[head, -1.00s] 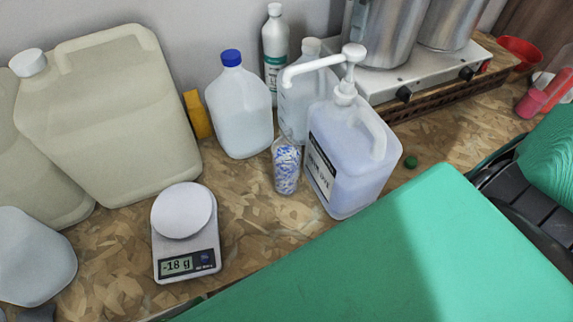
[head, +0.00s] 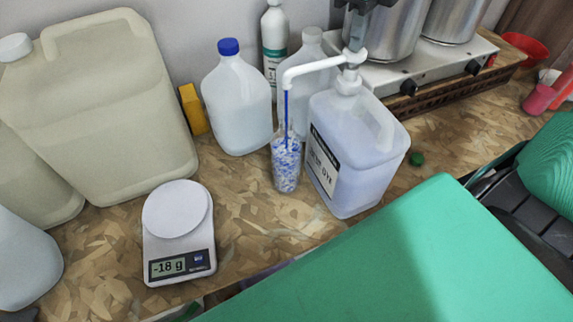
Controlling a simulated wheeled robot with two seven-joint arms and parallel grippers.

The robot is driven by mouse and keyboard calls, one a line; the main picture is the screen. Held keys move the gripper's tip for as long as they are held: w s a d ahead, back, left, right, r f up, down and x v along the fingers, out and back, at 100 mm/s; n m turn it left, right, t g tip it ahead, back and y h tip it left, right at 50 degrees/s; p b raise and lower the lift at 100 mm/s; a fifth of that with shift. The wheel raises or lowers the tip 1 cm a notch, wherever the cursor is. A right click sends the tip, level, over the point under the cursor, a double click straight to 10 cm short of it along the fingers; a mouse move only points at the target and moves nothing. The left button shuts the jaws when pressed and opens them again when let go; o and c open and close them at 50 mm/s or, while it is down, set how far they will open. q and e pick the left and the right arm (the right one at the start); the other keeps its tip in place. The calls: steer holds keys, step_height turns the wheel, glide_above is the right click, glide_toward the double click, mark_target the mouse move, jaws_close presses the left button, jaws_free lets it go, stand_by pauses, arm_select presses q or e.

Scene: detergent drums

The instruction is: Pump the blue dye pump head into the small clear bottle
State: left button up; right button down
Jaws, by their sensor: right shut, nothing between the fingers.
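The white pump head (head: 350,58) sits on a squarish translucent jug (head: 365,150) of pale blue liquid with a dark label. It is pressed lower, and its spout points left. A thin blue stream falls from the spout into the small clear bottle (head: 286,170), which stands upright just left of the jug and shows a mottled blue and white pattern. My right gripper (head: 355,42) is shut and empty, pressing down on top of the pump head from above. Most of its arm is out of frame. My left gripper is not in view.
A kitchen scale (head: 180,230) reading -18 g stands front left. Large beige jugs (head: 110,110) fill the left, and a blue-capped jug (head: 238,110) stands behind the bottle. A green cap (head: 416,159) lies right of the jug. A green flat surface (head: 400,270) covers the lower right.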

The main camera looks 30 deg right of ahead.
steer(key=shift+f, duration=0.4)
steer(key=shift+r, duration=0.15)
steer(key=shift+r+p, duration=1.65)
steer(key=shift+r, duration=1.2)
steer(key=shift+f, duration=0.2)
steer(key=shift+f+b, duration=2.65)
steer(key=shift+f, duration=0.15)
steer(key=shift+r+p, duration=0.85)
steer(key=shift+r, duration=0.4)
steer(key=shift+r+p, duration=0.95)
steer(key=shift+r, duration=0.8)
